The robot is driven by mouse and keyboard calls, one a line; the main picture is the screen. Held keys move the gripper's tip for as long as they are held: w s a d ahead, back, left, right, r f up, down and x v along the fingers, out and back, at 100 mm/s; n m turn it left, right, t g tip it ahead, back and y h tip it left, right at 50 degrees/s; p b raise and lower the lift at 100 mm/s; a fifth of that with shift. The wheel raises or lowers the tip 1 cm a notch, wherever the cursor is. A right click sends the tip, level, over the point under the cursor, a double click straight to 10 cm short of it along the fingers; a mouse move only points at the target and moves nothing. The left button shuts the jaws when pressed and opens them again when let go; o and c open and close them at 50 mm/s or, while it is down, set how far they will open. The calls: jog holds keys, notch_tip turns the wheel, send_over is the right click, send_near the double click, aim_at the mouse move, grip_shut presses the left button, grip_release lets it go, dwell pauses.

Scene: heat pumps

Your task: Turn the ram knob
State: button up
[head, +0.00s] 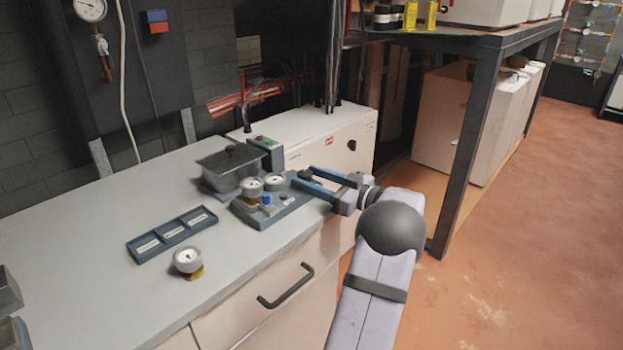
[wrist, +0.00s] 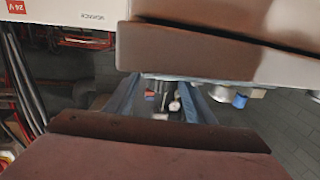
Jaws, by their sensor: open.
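A dark bench device (head: 262,216) carries two round white-faced gauges (head: 274,182) and a small blue knob (head: 266,198). My gripper (head: 304,177) reaches in from the right, at the device's right end. Its two blue fingers are apart, one behind the other, pointing left. In the wrist view my gripper (wrist: 160,86) is open, with small dark and pale parts visible between the fingers. I cannot tell whether one is the ram knob or whether a finger touches it. The blue knob (wrist: 239,101) is outside the fingers there.
A lidded dark pot-like box (head: 230,169) stands behind the device. A labelled tray (head: 172,233) and a loose gauge (head: 188,262) lie to the left. A white cabinet (head: 325,135) stands close behind my gripper. Bare worktop (head: 75,250) is free at left.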

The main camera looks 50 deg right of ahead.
jog(key=c, duration=1.1)
jog(key=shift+o, duration=0.2)
jog(key=shift+f, duration=0.1)
